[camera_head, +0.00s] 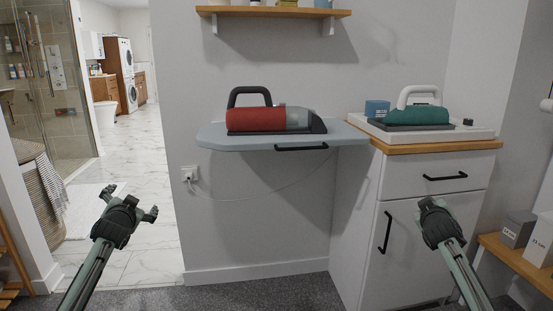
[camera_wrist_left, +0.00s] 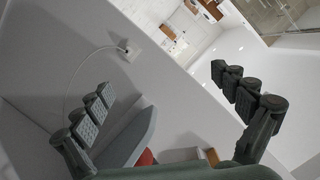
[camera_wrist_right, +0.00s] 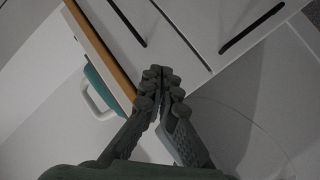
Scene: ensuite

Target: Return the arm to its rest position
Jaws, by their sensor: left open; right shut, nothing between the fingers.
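My left gripper (camera_head: 130,202) is raised at the lower left of the head view, in front of the doorway. Its fingers are spread apart and empty, as the left wrist view (camera_wrist_left: 165,105) also shows. My right gripper (camera_head: 432,206) is at the lower right of the head view, in front of the white cabinet (camera_head: 405,248). In the right wrist view its fingers (camera_wrist_right: 162,75) are together with nothing between them. Both grippers appear apart from the furniture.
A grey-blue fold-out shelf (camera_head: 225,141) holds a red device (camera_head: 257,119) with a black handle. A green device (camera_head: 417,115) with a white handle and a blue box (camera_head: 377,108) stand on the cabinet's top. A wall socket (camera_head: 190,173) has a cable.

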